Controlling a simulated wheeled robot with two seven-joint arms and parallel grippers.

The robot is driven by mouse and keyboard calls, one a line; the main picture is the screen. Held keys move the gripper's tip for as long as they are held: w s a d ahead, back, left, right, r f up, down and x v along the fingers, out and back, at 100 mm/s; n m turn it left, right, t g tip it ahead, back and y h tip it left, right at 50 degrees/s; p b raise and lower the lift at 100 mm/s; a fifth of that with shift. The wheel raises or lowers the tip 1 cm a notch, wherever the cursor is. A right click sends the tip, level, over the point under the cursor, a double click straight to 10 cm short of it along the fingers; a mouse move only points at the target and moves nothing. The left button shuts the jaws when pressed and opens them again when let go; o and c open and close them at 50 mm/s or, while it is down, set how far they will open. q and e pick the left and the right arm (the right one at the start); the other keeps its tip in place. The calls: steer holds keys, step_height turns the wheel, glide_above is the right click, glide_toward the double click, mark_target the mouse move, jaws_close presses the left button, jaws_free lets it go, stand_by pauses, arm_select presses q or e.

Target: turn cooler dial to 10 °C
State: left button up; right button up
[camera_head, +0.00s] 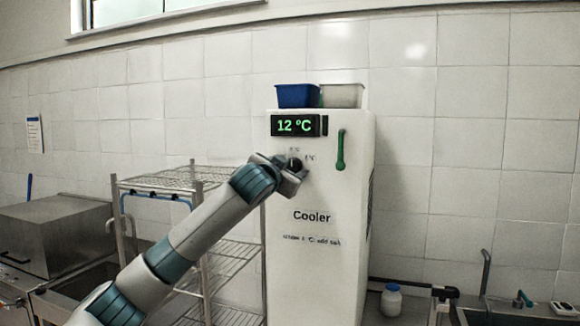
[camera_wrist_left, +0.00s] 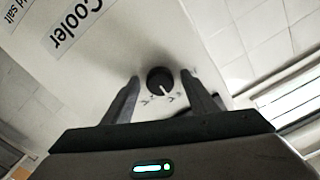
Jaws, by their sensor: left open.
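The cooler (camera_head: 318,205) is a tall white cabinet against the tiled wall, with a green-lit display (camera_head: 296,125) reading 12 °C. Its black dial (camera_head: 295,164) sits below the display, partly covered by my left gripper (camera_head: 298,172) in the head view. In the left wrist view the round dial (camera_wrist_left: 160,81) has a white pointer mark and lies between the two open fingers of my left gripper (camera_wrist_left: 160,97). Gaps show between the dial and both fingers. Small markings around the dial are too blurred to read. My right gripper is not in view.
A green handle (camera_head: 341,150) is on the cooler's front, right of the dial. A blue bin (camera_head: 298,96) and a pale bin (camera_head: 342,96) stand on top. A wire rack (camera_head: 180,180) stands left of the cooler. A white jar (camera_head: 391,300) stands at lower right.

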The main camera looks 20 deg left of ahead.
arm_select(q)
steer(key=c, duration=1.1)
steer(key=shift+o, duration=0.2)
steer(key=shift+f, duration=0.1)
